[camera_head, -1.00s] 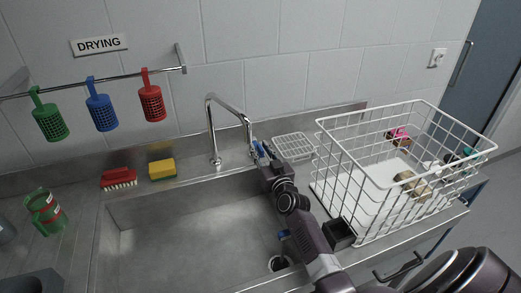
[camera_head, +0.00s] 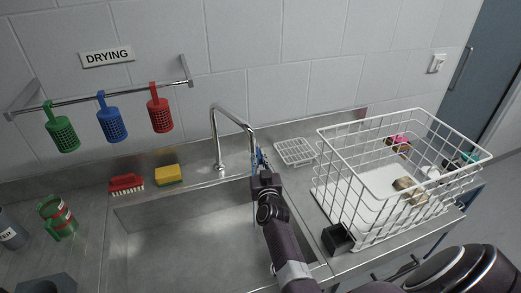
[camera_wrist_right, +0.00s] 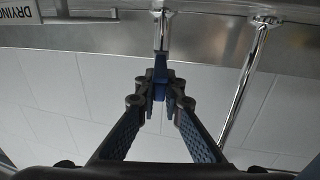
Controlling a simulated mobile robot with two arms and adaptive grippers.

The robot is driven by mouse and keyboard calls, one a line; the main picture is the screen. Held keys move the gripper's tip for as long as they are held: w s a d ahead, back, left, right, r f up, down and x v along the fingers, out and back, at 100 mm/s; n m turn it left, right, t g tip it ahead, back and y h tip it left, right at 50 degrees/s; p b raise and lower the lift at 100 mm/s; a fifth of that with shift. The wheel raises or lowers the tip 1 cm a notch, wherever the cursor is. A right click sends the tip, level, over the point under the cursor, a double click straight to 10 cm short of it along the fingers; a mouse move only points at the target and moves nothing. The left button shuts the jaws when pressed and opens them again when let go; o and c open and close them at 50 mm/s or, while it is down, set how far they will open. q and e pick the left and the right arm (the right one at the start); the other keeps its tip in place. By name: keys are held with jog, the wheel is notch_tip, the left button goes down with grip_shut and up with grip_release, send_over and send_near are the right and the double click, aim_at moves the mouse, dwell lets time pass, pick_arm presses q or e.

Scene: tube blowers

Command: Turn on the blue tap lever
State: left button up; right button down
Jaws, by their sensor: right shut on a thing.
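The chrome tap (camera_head: 217,135) stands at the back of the steel sink, its spout bent over the basin; its pipe also shows in the right wrist view (camera_wrist_right: 247,85). The blue tap lever (camera_wrist_right: 160,68) shows in the right wrist view, between my fingertips at the end of a metal stem. In the head view a bit of blue shows beside the spout, mostly hidden by my gripper. My right gripper (camera_wrist_right: 160,95) is shut on the blue lever; it also shows in the head view (camera_head: 260,165). My left gripper is out of view.
A red brush (camera_head: 126,183) and a yellow sponge (camera_head: 168,174) lie left of the tap. Several coloured holders hang from the wall rail (camera_head: 80,100).

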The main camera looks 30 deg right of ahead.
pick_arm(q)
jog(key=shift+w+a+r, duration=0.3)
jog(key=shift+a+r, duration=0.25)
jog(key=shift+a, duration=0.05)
pick_arm(e)
jog(key=shift+w+a+m+g+h, duration=0.2)
jog(key=shift+a+m+g+h, duration=0.25)
jog(key=shift+h, duration=0.25)
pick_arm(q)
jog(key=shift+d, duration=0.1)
pick_arm(e)
jog(key=shift+d, duration=0.15)
jog(key=c, duration=2)
grip_release()
jog(key=shift+c, duration=0.2)
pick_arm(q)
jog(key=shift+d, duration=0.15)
